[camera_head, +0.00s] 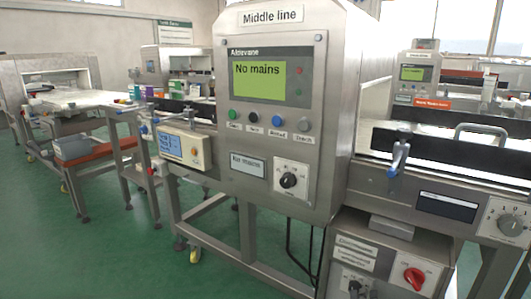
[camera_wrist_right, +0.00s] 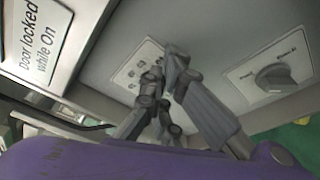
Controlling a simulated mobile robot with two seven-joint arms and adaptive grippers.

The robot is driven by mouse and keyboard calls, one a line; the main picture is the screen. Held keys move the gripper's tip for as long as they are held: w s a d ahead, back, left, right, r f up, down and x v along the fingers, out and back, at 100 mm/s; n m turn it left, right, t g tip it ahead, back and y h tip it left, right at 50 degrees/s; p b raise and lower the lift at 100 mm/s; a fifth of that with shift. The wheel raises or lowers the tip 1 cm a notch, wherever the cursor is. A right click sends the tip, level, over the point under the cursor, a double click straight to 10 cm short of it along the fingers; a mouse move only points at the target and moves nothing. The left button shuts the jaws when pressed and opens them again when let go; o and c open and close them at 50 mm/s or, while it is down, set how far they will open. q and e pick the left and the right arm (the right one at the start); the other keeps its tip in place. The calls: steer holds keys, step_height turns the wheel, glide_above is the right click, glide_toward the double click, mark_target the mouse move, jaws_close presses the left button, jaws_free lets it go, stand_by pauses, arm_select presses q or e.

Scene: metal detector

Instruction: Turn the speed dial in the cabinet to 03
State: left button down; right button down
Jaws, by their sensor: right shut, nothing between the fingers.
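My right gripper (camera_wrist_right: 164,70) shows in the right wrist view, shut and empty, with its fingertips in front of a pale metal panel. Behind the fingertips is a white plate (camera_wrist_right: 135,70) with small dark marks, partly covered by the fingers. A dark rotary knob (camera_wrist_right: 275,80) on a white plate is to the right, apart from the fingers. I cannot tell whether either is the speed dial. In the head view, the lower cabinet (camera_head: 385,262) has its front closed, with a red rotary switch (camera_head: 414,277). I make out neither gripper in the head view.
A label reading "Door locked while On" (camera_wrist_right: 38,38) is at upper left in the wrist view. The "Middle line" control box (camera_head: 275,130) shows "No mains" and has a black dial (camera_head: 289,181). A numbered dial (camera_head: 509,224) is at far right. Green floor is open at lower left.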

steer(key=shift+d+f, duration=0.1)
steer(key=shift+f, duration=0.2)
steer(key=shift+s, duration=0.1)
steer(key=shift+s, duration=0.1)
steer(key=v, duration=0.6)
steer(key=shift+a+f+p, duration=0.3)
steer(key=shift+a, duration=0.05)
stand_by(0.4)
